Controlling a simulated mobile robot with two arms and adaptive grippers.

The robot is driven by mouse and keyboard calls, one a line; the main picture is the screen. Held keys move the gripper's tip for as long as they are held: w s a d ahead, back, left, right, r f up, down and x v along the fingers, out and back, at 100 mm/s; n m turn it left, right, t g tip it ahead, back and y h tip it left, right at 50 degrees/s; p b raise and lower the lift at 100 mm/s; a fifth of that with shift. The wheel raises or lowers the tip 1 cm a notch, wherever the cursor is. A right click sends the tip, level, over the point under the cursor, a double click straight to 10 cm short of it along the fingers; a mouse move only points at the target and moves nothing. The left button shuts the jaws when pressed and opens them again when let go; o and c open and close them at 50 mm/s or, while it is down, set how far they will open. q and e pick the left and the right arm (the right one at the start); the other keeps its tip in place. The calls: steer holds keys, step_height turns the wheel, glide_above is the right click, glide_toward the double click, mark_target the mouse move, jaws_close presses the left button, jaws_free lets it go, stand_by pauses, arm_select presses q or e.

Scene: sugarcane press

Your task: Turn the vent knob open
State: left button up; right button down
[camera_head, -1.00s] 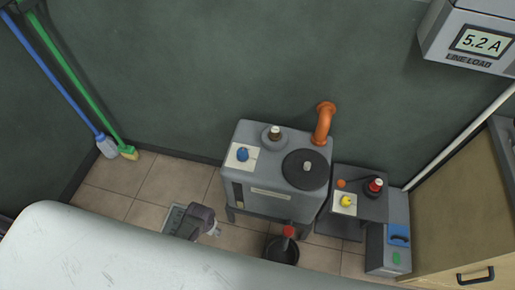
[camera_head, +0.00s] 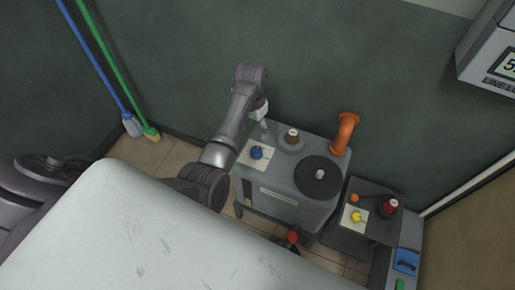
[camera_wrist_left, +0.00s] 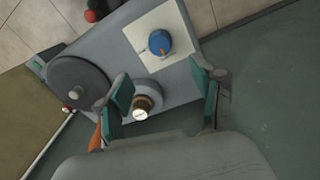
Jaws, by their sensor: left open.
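The grey press cabinet (camera_head: 270,208) stands against the wall. On its top are a blue knob (camera_head: 256,152) on a white plate and a brown, pale-topped knob (camera_head: 292,134) on a round grey base. No readable label tells which is the vent knob. My left gripper (camera_head: 265,127) is above the cabinet's back left, beside the blue knob. In the left wrist view its green-padded fingers (camera_wrist_left: 160,70) are spread and empty. There the blue knob (camera_wrist_left: 159,42) lies beyond the fingertips and the brown knob (camera_wrist_left: 141,108) near the left finger. My right gripper is not in view.
A black round lid (camera_head: 318,178) and an orange pipe (camera_head: 346,132) are on the cabinet's right. A side stand (camera_head: 370,200) holds a yellow knob (camera_head: 357,216) and a red knob (camera_head: 390,206). Brooms (camera_head: 120,85) lean on the left wall.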

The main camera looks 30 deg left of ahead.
mark_target(256, 149)
arm_select(q)
steer(key=f+b, duration=0.1)
steer(key=f, duration=0.5)
steer(key=f+b, duration=0.1)
steer(key=f, duration=0.4)
steer(key=shift+d+f, duration=0.2)
steer(key=shift+f, duration=0.15)
steer(key=c, duration=1.1)
steer(key=shift+c, duration=0.2)
